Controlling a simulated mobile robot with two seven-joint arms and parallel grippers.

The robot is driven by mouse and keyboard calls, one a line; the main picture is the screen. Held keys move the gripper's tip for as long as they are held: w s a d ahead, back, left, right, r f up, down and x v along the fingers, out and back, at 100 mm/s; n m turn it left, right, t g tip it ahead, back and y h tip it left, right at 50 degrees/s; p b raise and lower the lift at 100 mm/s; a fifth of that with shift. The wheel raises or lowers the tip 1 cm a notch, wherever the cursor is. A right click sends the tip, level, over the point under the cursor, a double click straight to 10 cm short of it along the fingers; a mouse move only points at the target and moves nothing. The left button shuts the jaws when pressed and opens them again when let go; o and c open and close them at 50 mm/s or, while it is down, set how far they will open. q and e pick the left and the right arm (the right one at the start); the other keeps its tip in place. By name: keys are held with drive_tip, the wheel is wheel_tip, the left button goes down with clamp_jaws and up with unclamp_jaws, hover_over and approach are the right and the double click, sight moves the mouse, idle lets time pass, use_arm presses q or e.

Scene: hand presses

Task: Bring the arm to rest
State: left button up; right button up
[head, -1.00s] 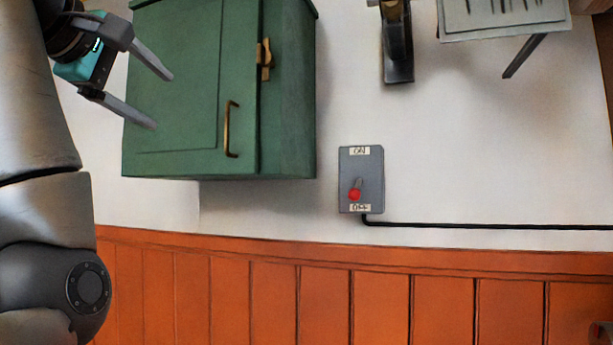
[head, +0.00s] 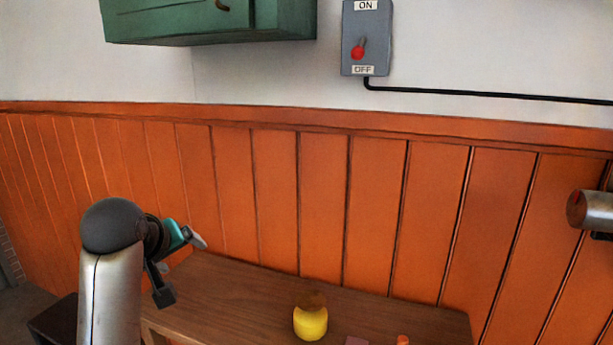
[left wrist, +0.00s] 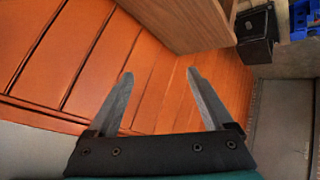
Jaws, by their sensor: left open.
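My left gripper (head: 180,268) shows at the lower left of the head view, above and beside the left end of a wooden table. Its two fingers are apart with nothing between them. In the left wrist view the open fingers (left wrist: 158,90) stand in front of the orange panelled wall (left wrist: 90,60). My right gripper is not in view.
The wooden table (head: 240,290) carries a yellow object (head: 310,323) near its front. A grey switch box (head: 367,40) with a red-tipped lever pointing down and a green cabinet (head: 180,22) are on the wall above. A metal cylinder (head: 592,209) juts in at right.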

use_arm(q)
drive_tip(key=s+d+f+m+g, duration=0.3)
drive_tip(key=s+f+m, duration=0.1)
drive_tip(key=s+f, duration=1.05)
drive_tip(key=s+d+f+m+g, duration=0.25)
drive_tip(key=s+f, duration=0.25)
drive_tip(key=s, duration=0.4)
drive_tip(key=s+d+f+m+g, duration=0.1)
drive_tip(key=s+f+m, duration=0.3)
drive_tip(key=s, duration=0.5)
wheel_tip(320, 180, down, 29)
drive_tip(key=s+n+b, duration=0.1)
drive_tip(key=b, duration=0.5)
drive_tip(key=s+a+f+g+b, duration=0.2)
drive_tip(key=s+f+b, duration=0.4)
drive_tip(key=s+f, duration=0.9)
wheel_tip(320, 180, down, 4)
drive_tip(key=shift+s+a+f+h, duration=0.25)
drive_tip(key=shift+s+a+h, duration=0.05)
drive_tip(key=shift+s, duration=0.05)
drive_tip(key=shift+c, duration=0.2)
